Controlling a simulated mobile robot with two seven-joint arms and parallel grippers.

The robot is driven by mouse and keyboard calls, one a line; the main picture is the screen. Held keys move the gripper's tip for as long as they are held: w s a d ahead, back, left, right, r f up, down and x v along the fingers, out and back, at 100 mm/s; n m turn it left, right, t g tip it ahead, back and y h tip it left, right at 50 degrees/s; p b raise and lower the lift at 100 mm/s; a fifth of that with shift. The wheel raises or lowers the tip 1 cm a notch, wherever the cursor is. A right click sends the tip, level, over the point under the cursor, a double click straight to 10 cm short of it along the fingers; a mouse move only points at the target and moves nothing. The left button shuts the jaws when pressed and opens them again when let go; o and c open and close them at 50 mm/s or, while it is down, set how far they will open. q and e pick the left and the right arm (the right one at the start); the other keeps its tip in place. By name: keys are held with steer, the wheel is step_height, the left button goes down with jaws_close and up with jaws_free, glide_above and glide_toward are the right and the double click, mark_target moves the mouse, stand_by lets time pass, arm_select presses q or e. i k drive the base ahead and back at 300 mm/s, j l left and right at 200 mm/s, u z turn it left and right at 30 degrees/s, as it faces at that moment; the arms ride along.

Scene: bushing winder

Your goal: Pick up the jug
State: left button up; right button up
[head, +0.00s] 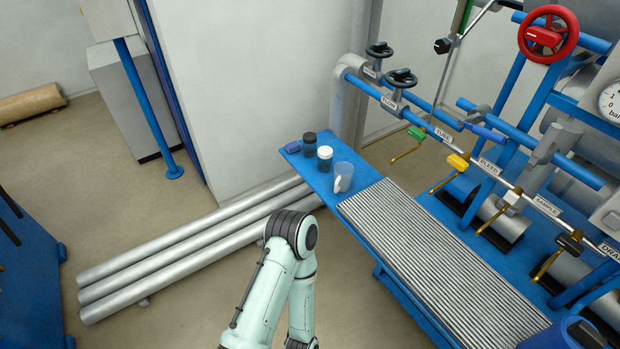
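The jug (343,177) is a light grey, semi-see-through cup with a handle. It stands upright on the blue bench (372,176), near the bench's far left end and just beyond the ribbed grey surface. One of my arms reaches up from the bottom of the head view, with its bent joint to the left of and nearer than the bench. Neither of my grippers can be seen. Nothing visible touches the jug.
Two dark jars, one with a black lid (309,139) and one with a white lid (325,152), stand beside the jug. A blue object (293,147) lies behind. Pipes and valves (401,77) rise behind the bench. Long grey pipes (190,250) lie on the floor.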

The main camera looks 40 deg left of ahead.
mark_target(343, 173)
steer(key=u, duration=1.55)
steer(key=i+l+u, duration=0.1)
steer(key=u, duration=0.35)
steer(key=i+l+u, duration=0.15)
steer(key=u, duration=0.25)
steer(key=i, duration=0.1)
